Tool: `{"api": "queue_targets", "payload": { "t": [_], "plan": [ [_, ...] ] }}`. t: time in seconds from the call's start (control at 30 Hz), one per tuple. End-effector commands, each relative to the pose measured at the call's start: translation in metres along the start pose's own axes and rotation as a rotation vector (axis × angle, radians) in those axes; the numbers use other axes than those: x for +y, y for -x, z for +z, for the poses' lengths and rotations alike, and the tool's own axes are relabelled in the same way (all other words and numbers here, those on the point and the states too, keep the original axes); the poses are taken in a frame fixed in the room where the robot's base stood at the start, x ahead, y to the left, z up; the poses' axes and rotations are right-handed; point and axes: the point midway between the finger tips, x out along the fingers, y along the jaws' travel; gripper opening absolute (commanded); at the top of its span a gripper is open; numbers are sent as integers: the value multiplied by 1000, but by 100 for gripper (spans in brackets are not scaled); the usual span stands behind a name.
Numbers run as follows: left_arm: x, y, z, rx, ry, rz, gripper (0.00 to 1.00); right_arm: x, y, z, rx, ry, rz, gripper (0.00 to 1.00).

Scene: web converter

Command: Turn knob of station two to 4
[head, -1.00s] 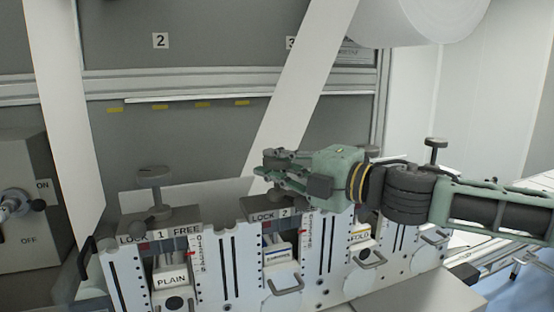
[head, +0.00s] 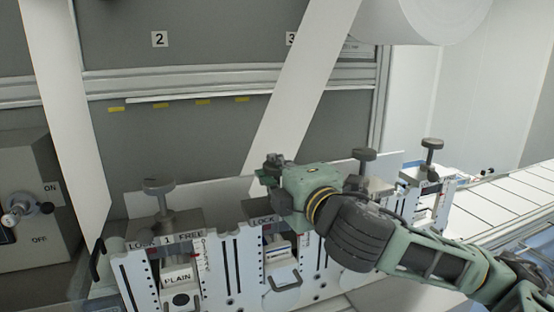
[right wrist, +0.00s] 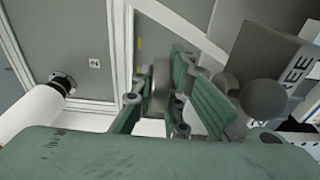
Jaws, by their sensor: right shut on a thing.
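Station two (head: 284,252) is the white panel unit in the middle of the row, with a LOCK label at its top. My right gripper (head: 272,170) is over the top of station two, its arm coming in from the lower right. In the head view the gripper hides this knob. The gripper also covers part of station two's label, and its scale reading cannot be made out. My left gripper is not in view.
Station one's knob (head: 157,192) stands to the left, above a PLAIN label. Two more knobs (head: 363,154) (head: 432,144) stand to the right, near my arm. A white web strip (head: 300,100) runs down behind the gripper. A dark ball handle (right wrist: 264,98) is close beside the fingers.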

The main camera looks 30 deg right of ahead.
Motion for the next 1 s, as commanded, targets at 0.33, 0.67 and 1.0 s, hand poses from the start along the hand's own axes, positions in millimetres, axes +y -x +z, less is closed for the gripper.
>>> {"api": "queue_targets", "payload": {
  "t": [0.33,0.67,1.0],
  "plan": [
    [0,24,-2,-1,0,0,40,5,0,-2,-171,-5,2,0],
    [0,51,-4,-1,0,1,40,5,-1,-3,-429,-4,-2,0],
    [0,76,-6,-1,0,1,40,4,-1,-2,-755,0,-3,0]
  ]
}}
